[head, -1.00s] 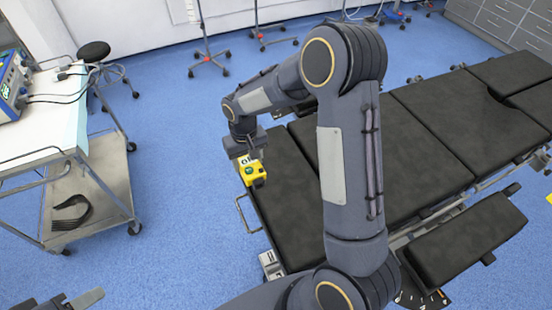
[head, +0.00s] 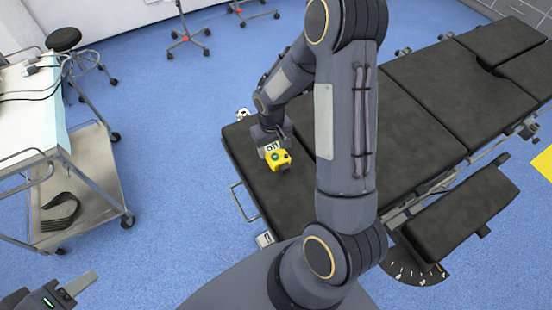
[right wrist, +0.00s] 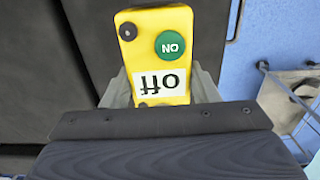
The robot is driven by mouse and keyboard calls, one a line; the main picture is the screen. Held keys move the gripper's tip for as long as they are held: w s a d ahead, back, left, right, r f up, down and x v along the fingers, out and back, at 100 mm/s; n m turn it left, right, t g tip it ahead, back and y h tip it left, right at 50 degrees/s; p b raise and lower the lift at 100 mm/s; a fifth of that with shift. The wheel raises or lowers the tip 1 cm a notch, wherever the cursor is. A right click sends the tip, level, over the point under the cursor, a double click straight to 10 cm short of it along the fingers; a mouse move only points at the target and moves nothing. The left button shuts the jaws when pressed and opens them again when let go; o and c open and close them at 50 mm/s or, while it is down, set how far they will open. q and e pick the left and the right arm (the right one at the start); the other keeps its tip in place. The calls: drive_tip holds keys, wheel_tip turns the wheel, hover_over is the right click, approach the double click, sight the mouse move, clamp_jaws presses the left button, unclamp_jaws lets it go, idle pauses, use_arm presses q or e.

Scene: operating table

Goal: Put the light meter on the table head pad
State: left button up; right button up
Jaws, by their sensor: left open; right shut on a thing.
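The light meter (head: 280,161) is a small yellow box with a green ON button and a white "off" label. My right gripper (head: 270,150) is shut on it, with a finger on each side in the right wrist view (right wrist: 160,92). The meter (right wrist: 150,25) is over the table head pad (head: 285,205), the black cushion at the table's left end. I cannot tell whether it touches the pad. The gripper body hides the meter's near end in the right wrist view. My left gripper (head: 70,293) is open and empty at the lower left, far from the table.
The operating table's other black pads (head: 410,115) stretch to the right. A side pad (head: 460,215) sticks out at the front right. A metal rail (head: 242,203) runs along the head pad's left edge. A steel cart (head: 95,185) stands at the left, with blue floor between.

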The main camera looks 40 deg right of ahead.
sight(276, 156)
drive_tip(key=shift+s+d+f, duration=0.25)
drive_tip(key=shift+f, duration=0.2)
drive_tip(key=f+b, duration=0.1)
drive_tip(key=f, duration=0.1)
drive_tip(key=f+b, duration=0.1)
drive_tip(key=shift+s+d+f, duration=0.15)
drive_tip(key=shift+d+f, duration=0.05)
drive_tip(key=shift+f, duration=0.15)
drive_tip(key=shift+f+b, duration=0.15)
drive_tip(key=shift+b, duration=0.2)
drive_tip(key=o, duration=1.1)
